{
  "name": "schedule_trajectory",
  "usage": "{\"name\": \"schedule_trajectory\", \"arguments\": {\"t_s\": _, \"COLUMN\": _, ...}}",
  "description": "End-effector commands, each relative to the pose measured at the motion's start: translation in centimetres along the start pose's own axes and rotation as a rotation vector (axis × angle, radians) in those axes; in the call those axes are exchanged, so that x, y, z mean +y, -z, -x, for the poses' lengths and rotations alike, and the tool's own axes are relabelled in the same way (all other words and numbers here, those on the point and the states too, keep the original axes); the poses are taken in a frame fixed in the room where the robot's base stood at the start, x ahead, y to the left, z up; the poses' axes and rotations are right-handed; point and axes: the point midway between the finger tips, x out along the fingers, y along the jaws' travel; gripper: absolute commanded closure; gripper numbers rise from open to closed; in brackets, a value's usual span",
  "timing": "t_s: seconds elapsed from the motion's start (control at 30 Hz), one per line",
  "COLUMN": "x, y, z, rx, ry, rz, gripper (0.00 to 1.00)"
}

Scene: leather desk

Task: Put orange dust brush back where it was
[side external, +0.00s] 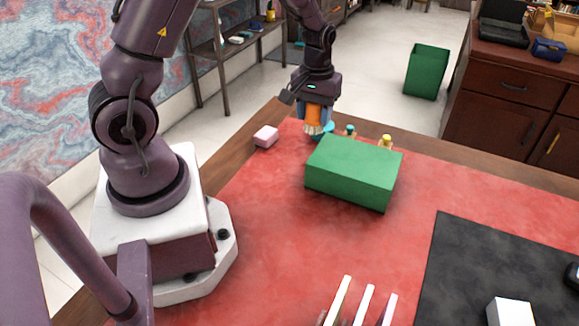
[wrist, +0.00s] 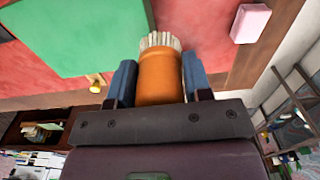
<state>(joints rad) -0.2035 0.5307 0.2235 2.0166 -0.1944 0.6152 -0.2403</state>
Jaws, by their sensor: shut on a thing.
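The orange dust brush (side external: 314,114) is in my gripper (side external: 316,122), near the far edge of the red leather desk top (side external: 260,200). It points down, with its pale bristles lowest. In the wrist view the brush (wrist: 160,76) sits between the two blue-grey fingers of my gripper (wrist: 158,82), which are shut on its sides. Its bristles (wrist: 160,41) point away from the gripper. Whether the bristles touch the desk I cannot tell.
A large green box (side external: 354,172) stands just right of the brush. A pink block (side external: 265,137) lies to the left. Small teal and yellow-topped items (side external: 386,141) stand behind the box, partly hidden. A dark mat (side external: 480,270) lies at front right. The red area front of the box is mostly clear.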

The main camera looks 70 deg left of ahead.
Motion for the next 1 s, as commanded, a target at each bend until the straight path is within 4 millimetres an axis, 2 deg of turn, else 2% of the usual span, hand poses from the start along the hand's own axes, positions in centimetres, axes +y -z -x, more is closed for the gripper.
{"name": "schedule_trajectory", "arguments": {"t_s": 0.03, "x": -1.9, "y": -0.8, "z": -0.7, "rx": -0.003, "ry": 0.001, "rz": 0.063, "gripper": 0.77}}
{"name": "schedule_trajectory", "arguments": {"t_s": 0.1, "x": -3.6, "y": -1.8, "z": -1.5, "rx": -0.003, "ry": 0.000, "rz": 0.137, "gripper": 0.77}}
{"name": "schedule_trajectory", "arguments": {"t_s": 0.2, "x": -5.2, "y": -3.0, "z": -2.4, "rx": -0.002, "ry": 0.000, "rz": 0.207, "gripper": 0.77}}
{"name": "schedule_trajectory", "arguments": {"t_s": 0.3, "x": -5.6, "y": -3.8, "z": -3.5, "rx": -0.003, "ry": 0.001, "rz": 0.242, "gripper": 0.77}}
{"name": "schedule_trajectory", "arguments": {"t_s": 0.5, "x": -5.6, "y": -3.4, "z": -6.7, "rx": -0.003, "ry": 0.001, "rz": 0.254, "gripper": 0.77}}
{"name": "schedule_trajectory", "arguments": {"t_s": 0.67, "x": -5.5, "y": -3.4, "z": -8.2, "rx": -0.002, "ry": 0.001, "rz": 0.253, "gripper": 0.77}}
{"name": "schedule_trajectory", "arguments": {"t_s": 0.8, "x": -5.5, "y": -3.3, "z": -10.2, "rx": -0.002, "ry": 0.001, "rz": 0.253, "gripper": 0.77}}
{"name": "schedule_trajectory", "arguments": {"t_s": 1.0, "x": -5.5, "y": -3.3, "z": -11.1, "rx": 0.001, "ry": -0.001, "rz": 0.251, "gripper": 0.77}}
